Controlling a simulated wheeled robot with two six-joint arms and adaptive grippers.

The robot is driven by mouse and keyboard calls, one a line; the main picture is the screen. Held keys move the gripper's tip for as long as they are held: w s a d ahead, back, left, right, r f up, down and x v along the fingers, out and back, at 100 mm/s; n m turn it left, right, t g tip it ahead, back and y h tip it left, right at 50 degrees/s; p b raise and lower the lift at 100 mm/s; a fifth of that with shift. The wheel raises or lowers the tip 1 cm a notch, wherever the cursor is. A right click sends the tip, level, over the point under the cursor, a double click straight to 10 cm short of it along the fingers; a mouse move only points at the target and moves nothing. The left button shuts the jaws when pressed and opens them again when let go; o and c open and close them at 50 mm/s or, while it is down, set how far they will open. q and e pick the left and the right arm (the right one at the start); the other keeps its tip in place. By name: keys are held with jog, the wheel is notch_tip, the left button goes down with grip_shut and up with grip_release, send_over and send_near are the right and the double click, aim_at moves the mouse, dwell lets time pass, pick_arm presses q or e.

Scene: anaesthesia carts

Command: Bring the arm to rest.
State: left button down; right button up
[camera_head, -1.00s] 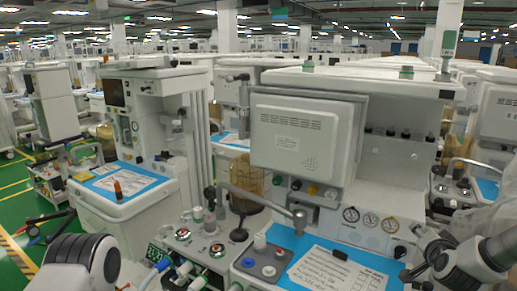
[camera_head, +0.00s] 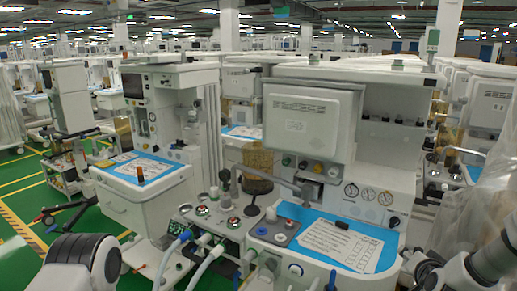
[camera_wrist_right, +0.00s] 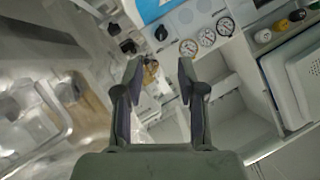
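My right gripper (camera_head: 418,268) is at the lower right of the head view, in front of the near anaesthesia cart (camera_head: 375,150). In the right wrist view the gripper (camera_wrist_right: 160,68) has its two dark fingers apart, with nothing between them. Past the fingertips are the cart's round gauges (camera_wrist_right: 207,38) and part of the blue work surface. My left arm shows only as a white and dark link at the lower left of the head view. The left gripper is out of the picture.
The near cart's blue work surface (camera_head: 288,211) carries a paper sheet (camera_head: 350,247) and a small black object (camera_head: 342,224). A second cart (camera_head: 150,210) at left carries an orange-topped bottle (camera_head: 140,174). Hoses run below the near cart's panel. Green floor (camera_head: 25,178) shows at left.

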jog(key=s+a+f+n+g+y+b, duration=0.1)
jog(key=s+a+f+n+g, duration=0.3)
jog(key=s+f, duration=0.55)
jog(key=s+a+f+n+g+y+b, duration=0.15)
jog(key=s+a+f, duration=0.45)
jog(key=f, duration=0.6)
jog(key=s+a+f+n+g, duration=0.1)
jog(key=s+a+f+g, duration=0.1)
jog(key=s, duration=0.5)
jog(key=s+a+f+n+g+b, duration=0.1)
jog(key=s+a+f+g, duration=0.1)
jog(key=s+f, duration=0.3)
jog(key=s+a+f+n+g+b, duration=0.1)
jog(key=s+a+f+g, duration=0.1)
jog(key=s, duration=0.8)
jog(key=shift+f+n+g+y, duration=0.35)
jog(key=shift+f+g+y, duration=0.1)
jog(key=shift+f, duration=0.25)
